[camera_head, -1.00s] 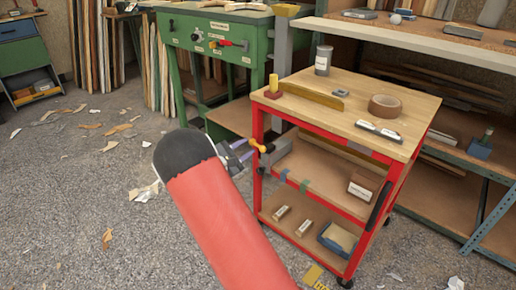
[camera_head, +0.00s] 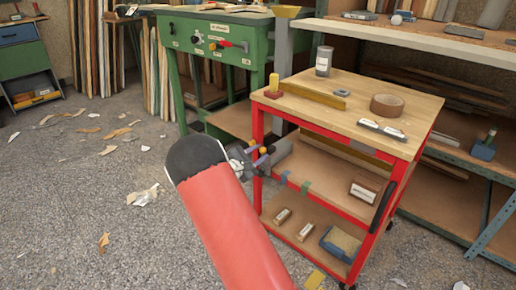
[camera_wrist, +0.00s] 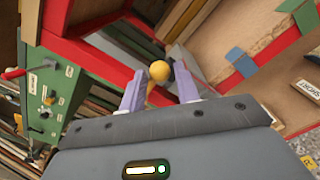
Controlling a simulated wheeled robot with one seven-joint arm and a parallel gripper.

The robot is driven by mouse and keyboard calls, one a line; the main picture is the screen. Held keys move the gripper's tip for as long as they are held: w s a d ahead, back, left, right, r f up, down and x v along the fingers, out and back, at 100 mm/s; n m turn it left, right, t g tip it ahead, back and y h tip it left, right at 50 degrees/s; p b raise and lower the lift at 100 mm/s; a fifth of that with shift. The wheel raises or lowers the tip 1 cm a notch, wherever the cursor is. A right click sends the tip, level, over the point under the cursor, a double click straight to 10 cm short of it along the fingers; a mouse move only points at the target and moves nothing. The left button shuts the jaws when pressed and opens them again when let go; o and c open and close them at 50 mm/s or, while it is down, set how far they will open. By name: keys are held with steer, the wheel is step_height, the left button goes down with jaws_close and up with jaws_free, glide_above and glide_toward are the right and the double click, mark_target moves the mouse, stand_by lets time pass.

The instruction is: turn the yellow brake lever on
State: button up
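The lever's base is hidden.
The cart's wooden top (camera_head: 355,110) carries a tape roll (camera_head: 387,105), a grey tin (camera_head: 323,62) and a yellow upright on a red block (camera_head: 273,86). A green machine (camera_head: 215,38) with a red handle stands behind. Scraps litter the open floor at left.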

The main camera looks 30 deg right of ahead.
mark_target(253, 142)
steer(key=shift+w+a+r, duration=0.1)
steer(key=shift+w+r, duration=0.05)
steer(key=shift+w, duration=0.05)
stand_by(0.4)
steer(key=shift+w+a+r+p, duration=0.15)
steer(key=shift+r+p, duration=0.1)
steer(key=shift+r, duration=0.25)
steer(key=shift+w+d+r+p, duration=0.1)
steer(key=shift+r+p, duration=0.1)
steer(key=shift+r, duration=0.25)
steer(key=shift+w+r, duration=0.1)
steer(key=shift+w+a+r+p, duration=0.25)
steer(key=shift+w+r+p, duration=0.2)
steer(key=shift+r, duration=0.3)
steer(key=shift+w+a+r, duration=0.25)
steer(key=shift+w+r, duration=0.3)
steer(key=shift+w, duration=0.15)
